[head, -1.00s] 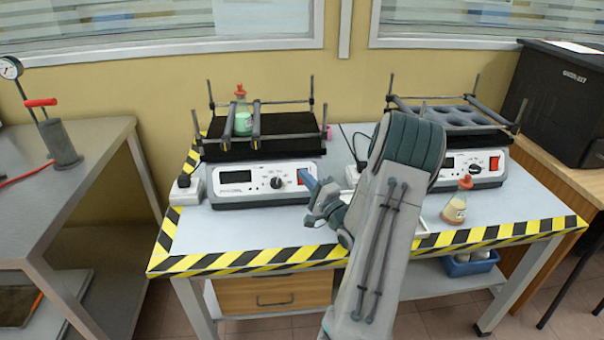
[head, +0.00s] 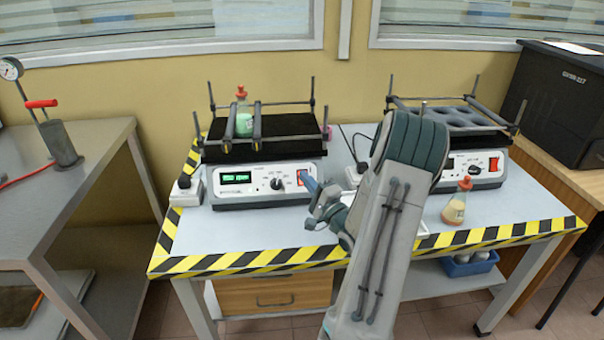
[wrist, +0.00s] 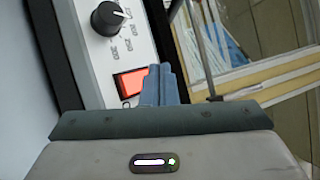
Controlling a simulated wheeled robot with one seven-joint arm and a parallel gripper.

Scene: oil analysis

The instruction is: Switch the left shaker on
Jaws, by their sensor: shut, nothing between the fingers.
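The left shaker (head: 222,197) stands at the back left of the table, its display (head: 236,178) lit green. A flask of green liquid (head: 243,122) stands on its platform between the bars. Its red switch (head: 302,178) is at the right end of the front panel. In the wrist view the red switch (wrist: 131,83) looks bright, below the black knob (wrist: 108,18). My gripper (head: 308,184) is shut and empty, its blue fingertips (wrist: 160,84) at the switch's edge in the wrist view. I cannot tell whether they touch it.
The right shaker (head: 485,165) stands behind my arm, its display partly hidden. A flask of yellowish liquid (head: 455,209) stands on the table right of my arm. A white power block (head: 186,192) sits left of the left shaker. The front left tabletop is clear.

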